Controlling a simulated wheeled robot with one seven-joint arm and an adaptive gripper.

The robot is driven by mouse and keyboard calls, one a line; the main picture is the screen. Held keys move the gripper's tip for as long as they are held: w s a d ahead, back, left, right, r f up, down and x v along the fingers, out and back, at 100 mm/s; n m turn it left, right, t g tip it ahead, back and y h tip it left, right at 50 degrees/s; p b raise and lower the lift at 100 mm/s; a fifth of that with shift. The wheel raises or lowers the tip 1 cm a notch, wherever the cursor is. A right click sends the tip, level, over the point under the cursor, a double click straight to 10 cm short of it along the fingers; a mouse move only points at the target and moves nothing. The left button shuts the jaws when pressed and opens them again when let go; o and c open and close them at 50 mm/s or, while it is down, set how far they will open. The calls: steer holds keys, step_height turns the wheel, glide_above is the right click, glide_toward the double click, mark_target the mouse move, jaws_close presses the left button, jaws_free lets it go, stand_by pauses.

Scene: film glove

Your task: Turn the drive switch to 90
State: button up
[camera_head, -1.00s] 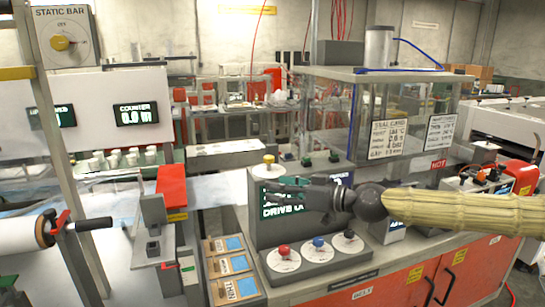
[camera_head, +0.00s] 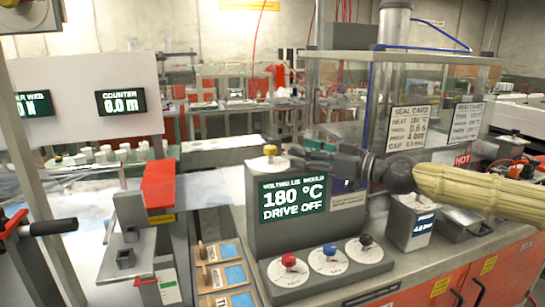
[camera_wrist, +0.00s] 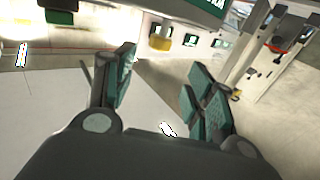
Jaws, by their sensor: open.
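A grey control box carries a green display (camera_head: 292,198) reading 180 °C and DRIVE OFF. On its sloping front panel are a red knob (camera_head: 289,260), a blue knob (camera_head: 330,250) and a black knob (camera_head: 365,240), each on a white round dial. Their labels are too small to read, so I cannot tell which one is the drive switch. A yellow knob (camera_head: 270,151) stands on top of the box. My gripper (camera_head: 308,153) is open and empty, up by the top of the box, right of the yellow knob and apart from the dials. Its spread fingers show in the wrist view (camera_wrist: 162,78).
A clear-walled sealing enclosure (camera_head: 345,95) with cards stands behind my arm. A small grey box (camera_head: 412,228) with a blue display and an open metal tray (camera_head: 462,222) sit right of the dials. A red block (camera_head: 158,186) stands left. Space above the dials is clear.

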mark_target(276, 149)
steer(key=shift+f+p+x, duration=0.15)
steer(key=shift+p+x, duration=0.55)
steer(key=shift+x, duration=2)
steer(key=shift+f+p+x, duration=0.1)
steer(key=shift+p+x, duration=0.55)
steer(key=shift+x, duration=2.05)
steer(key=shift+w, duration=0.15)
steer(key=c, duration=1)
